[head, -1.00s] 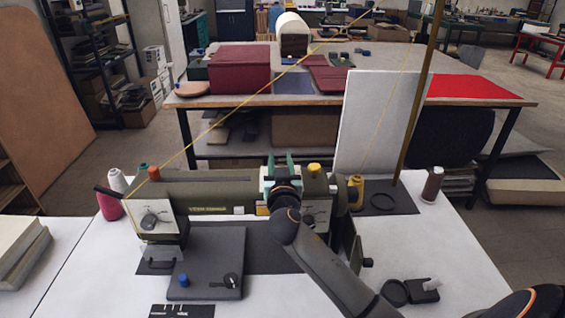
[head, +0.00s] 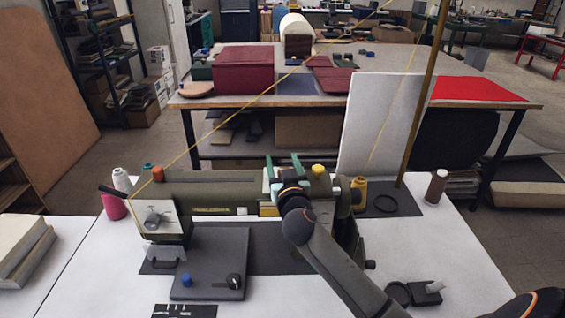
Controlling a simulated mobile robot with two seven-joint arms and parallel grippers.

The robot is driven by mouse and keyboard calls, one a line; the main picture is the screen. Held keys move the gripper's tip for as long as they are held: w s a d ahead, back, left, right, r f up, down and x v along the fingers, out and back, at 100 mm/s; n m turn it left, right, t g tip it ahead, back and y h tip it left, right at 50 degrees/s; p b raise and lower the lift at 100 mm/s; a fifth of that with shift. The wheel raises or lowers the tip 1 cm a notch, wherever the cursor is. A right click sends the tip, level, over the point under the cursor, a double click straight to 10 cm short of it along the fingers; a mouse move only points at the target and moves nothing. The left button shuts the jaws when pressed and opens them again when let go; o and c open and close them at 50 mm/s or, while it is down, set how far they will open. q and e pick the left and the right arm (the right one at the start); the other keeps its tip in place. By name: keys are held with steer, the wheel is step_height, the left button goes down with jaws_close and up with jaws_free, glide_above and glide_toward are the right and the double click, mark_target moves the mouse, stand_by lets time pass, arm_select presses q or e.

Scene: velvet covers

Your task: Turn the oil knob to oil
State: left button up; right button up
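An olive-green sewing machine (head: 215,190) stands on the white table. A round dial (head: 153,219) is on its pale left end plate. An orange knob (head: 158,173) and a yellow knob (head: 319,170) sit on its top. I cannot tell which of these is the oil knob, and no label can be read. My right gripper (head: 283,163) is over the right part of the machine, just left of the yellow knob, its two green fingers apart with nothing seen between them. My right wrist and forearm hide part of the machine's right front. My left gripper is not in view.
A grey plate (head: 208,275) with a blue knob (head: 186,280) and a black dial lies in front. A tall brown post (head: 420,90) and a white panel (head: 370,125) rise behind.

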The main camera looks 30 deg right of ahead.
steer(key=shift+o, duration=0.2)
steer(key=shift+s, duration=0.1)
steer(key=b+v, duration=0.2)
steer(key=v, duration=1)
steer(key=shift+s, duration=0.2)
